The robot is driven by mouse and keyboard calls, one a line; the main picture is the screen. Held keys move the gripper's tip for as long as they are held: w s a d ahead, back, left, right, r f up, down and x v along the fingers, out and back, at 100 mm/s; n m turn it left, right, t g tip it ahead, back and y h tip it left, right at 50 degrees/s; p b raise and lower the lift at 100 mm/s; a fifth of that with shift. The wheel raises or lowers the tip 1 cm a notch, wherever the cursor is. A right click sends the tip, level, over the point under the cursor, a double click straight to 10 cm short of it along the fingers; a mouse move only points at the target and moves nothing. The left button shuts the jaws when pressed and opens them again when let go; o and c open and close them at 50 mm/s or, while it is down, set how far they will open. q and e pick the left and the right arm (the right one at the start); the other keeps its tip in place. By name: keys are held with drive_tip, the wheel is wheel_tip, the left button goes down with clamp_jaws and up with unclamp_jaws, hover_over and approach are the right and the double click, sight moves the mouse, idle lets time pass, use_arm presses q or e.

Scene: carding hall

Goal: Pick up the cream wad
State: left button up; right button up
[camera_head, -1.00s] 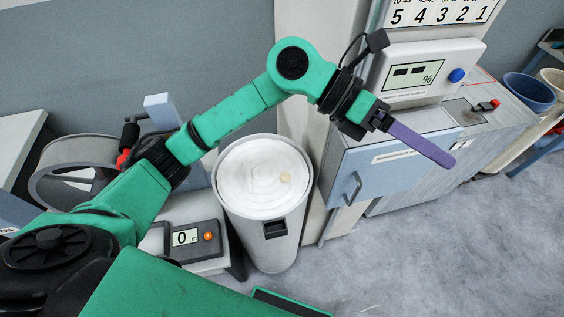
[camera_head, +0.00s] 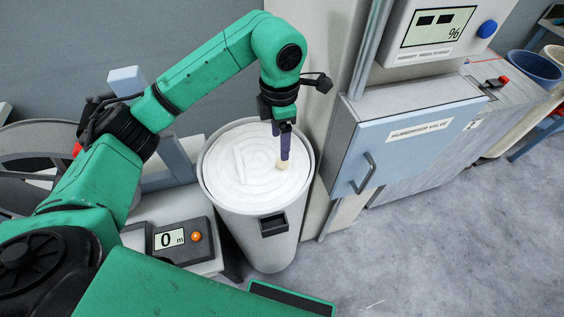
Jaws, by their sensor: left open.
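The cream wad (camera_head: 282,166) is a small pale lump lying on the coiled white sliver (camera_head: 240,172) in the tall grey can, toward the right side of the coil. My left gripper (camera_head: 284,157) points down over the can, its purple fingers at the wad. The fingertips partly cover the wad, and I cannot tell whether they touch it. From this angle the two fingers overlap, so the gap between them is hidden. My right gripper is not in view.
The can's raised rim (camera_head: 207,150) surrounds the coil. A blue-grey humidifier valve cabinet (camera_head: 400,150) with a handle stands close on the right. A counter box (camera_head: 180,241) reading 0 sits at the lower left. Floor at the lower right is clear.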

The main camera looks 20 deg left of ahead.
sight(282, 163)
use_arm(q)
drive_tip(key=f+p, duration=0.1)
drive_tip(key=f, duration=0.1)
drive_tip(key=f+p, duration=0.1)
drive_tip(key=f, duration=0.1)
drive_tip(key=f+p, duration=0.1)
drive_tip(key=f, duration=0.1)
drive_tip(key=shift+s+d+f, duration=0.15)
drive_tip(key=shift+d+f, duration=0.1)
drive_tip(key=shift+d, duration=0.05)
drive_tip(key=shift+f, duration=0.45)
clamp_jaws()
